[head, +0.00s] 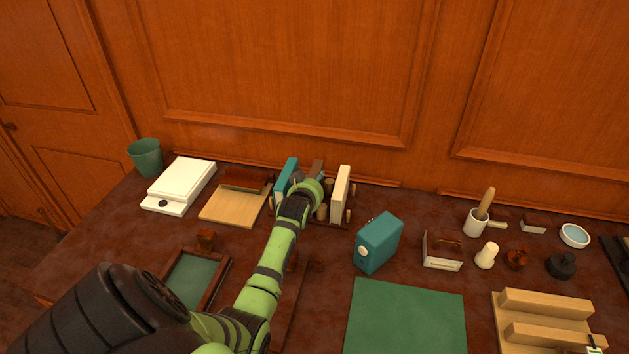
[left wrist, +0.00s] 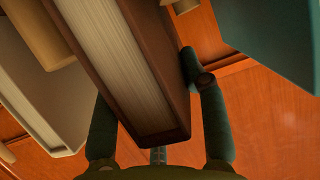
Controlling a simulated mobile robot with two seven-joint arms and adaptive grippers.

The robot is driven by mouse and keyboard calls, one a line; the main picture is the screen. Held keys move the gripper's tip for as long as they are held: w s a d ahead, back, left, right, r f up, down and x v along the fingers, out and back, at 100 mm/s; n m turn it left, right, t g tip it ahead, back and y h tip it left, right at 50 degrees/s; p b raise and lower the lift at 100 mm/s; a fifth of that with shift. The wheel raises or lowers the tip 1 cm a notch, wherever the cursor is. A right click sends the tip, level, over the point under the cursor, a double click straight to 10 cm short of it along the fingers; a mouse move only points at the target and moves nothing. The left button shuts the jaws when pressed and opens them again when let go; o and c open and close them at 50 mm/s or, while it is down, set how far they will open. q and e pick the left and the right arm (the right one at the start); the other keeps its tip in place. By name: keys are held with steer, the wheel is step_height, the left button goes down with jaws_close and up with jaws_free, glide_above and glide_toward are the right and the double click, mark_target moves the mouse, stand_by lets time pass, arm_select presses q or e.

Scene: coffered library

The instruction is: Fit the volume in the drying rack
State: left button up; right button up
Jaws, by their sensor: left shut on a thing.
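My left gripper (head: 306,184) is at the drying rack (head: 328,222), and its fingers (left wrist: 150,105) are shut on a brown volume (left wrist: 165,100) with cream pages. The top of the volume also shows in the head view (head: 317,167), above the gripper. It stands between a teal book (head: 286,176) on the left and a cream book (head: 341,188) on the right, apart from both. My arm hides much of the rack, so I cannot tell whether the volume touches its base. My right gripper is not clearly in view.
Left of the rack are a wooden board (head: 230,208), a white scale (head: 182,181) and a green cup (head: 146,156). A teal box (head: 378,243) stands to the right, behind a green mat (head: 405,318). The panelled wall rises close behind the rack.

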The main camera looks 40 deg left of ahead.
arm_select(q)
steer(key=shift+f, duration=0.25)
steer(key=o, duration=1.4)
steer(key=shift+r+p, duration=2.9)
steer(key=shift+r, duration=0.15)
steer(key=shift+f, duration=0.15)
